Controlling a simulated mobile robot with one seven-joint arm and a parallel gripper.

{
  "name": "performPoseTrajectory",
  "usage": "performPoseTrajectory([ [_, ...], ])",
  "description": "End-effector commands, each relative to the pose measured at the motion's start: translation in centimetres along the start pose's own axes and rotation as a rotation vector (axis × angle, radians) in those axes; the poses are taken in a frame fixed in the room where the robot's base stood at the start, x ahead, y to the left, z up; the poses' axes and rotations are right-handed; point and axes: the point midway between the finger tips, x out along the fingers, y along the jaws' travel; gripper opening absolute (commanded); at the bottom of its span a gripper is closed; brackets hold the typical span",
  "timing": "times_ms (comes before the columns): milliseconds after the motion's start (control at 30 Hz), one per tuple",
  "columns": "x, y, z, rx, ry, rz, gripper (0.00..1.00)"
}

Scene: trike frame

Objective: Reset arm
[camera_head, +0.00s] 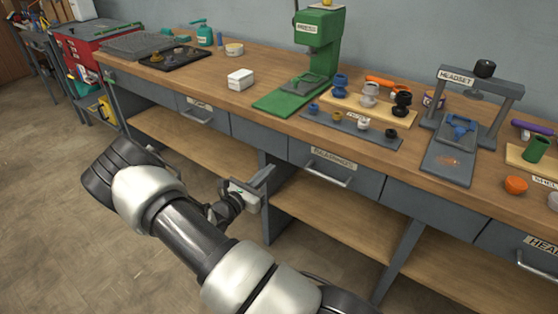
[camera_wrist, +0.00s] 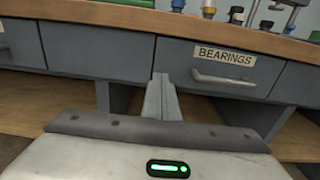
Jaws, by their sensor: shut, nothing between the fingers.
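My gripper (camera_head: 266,178) is in front of the workbench, below the level of its top, with my arm reaching in from the lower right. In the wrist view the two fingers of my gripper (camera_wrist: 161,92) are together and hold nothing. They point toward the bench front, just left of the drawer labelled BEARINGS (camera_wrist: 206,68). That drawer also shows in the head view (camera_head: 331,163) and is closed. The gripper appears apart from the bench.
A lower shelf (camera_head: 190,145) runs under the drawers. Open floor (camera_head: 60,230) lies left.

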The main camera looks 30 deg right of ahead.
Motion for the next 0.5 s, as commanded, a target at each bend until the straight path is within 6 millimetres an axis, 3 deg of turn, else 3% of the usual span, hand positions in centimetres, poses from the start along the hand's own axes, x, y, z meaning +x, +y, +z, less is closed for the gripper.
performPoseTrajectory([
  [200,-2.9,0.0,0.0,0.0,0.001,0.0,0.0],
  [500,-3.5,-0.2,0.2,0.011,0.005,-0.012,0.0],
])
